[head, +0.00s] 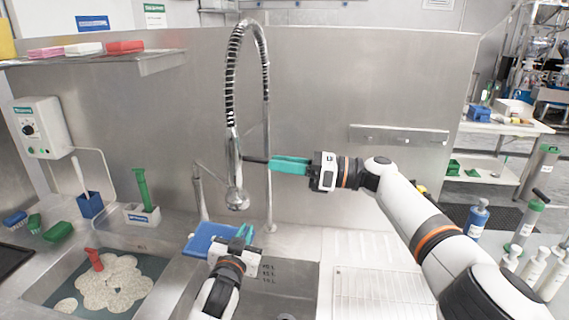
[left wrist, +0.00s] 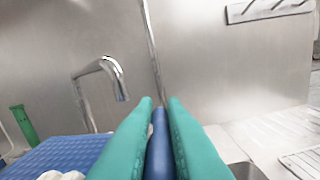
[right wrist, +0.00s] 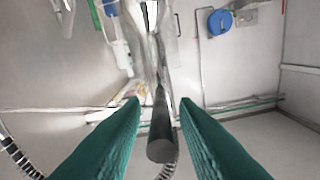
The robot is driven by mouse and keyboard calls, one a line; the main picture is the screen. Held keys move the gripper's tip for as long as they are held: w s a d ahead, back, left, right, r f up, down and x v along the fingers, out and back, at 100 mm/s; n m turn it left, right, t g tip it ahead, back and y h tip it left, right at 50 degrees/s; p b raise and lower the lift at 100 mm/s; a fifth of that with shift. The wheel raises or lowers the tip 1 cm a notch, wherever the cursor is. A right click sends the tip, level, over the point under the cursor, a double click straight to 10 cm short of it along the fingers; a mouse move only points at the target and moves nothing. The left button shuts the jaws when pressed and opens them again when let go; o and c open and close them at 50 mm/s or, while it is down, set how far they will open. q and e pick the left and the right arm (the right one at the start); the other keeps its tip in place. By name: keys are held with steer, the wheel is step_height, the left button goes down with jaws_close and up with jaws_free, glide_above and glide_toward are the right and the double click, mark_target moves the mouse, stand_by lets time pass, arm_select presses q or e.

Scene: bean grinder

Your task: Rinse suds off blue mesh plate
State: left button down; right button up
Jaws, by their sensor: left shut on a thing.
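The blue mesh plate (head: 203,242) is low over the near sink basin, left of my left gripper (head: 244,231). In the left wrist view the plate (left wrist: 62,151) lies at lower left, and its blue handle (left wrist: 158,150) is between the closed teal fingers. White suds (left wrist: 62,175) sit at its lower edge. The spray nozzle (head: 237,198) hangs upright above the plate, from a coiled hose. My right gripper (head: 272,162) is open at the nozzle's black lever (head: 256,160). In the right wrist view the dark lever (right wrist: 160,139) lies between the fingers, with gaps on both sides.
A left basin (head: 60,285) holds foamy water and a red-handled thing (head: 94,259). A bent faucet (head: 198,185) stands behind the plate. A ribbed drainboard (head: 375,292) lies right of the sink. Several bottles (head: 530,265) stand at far right.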

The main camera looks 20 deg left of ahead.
steer(key=shift+o, duration=0.2)
steer(key=v, duration=1.2)
steer(key=shift+w, duration=0.1)
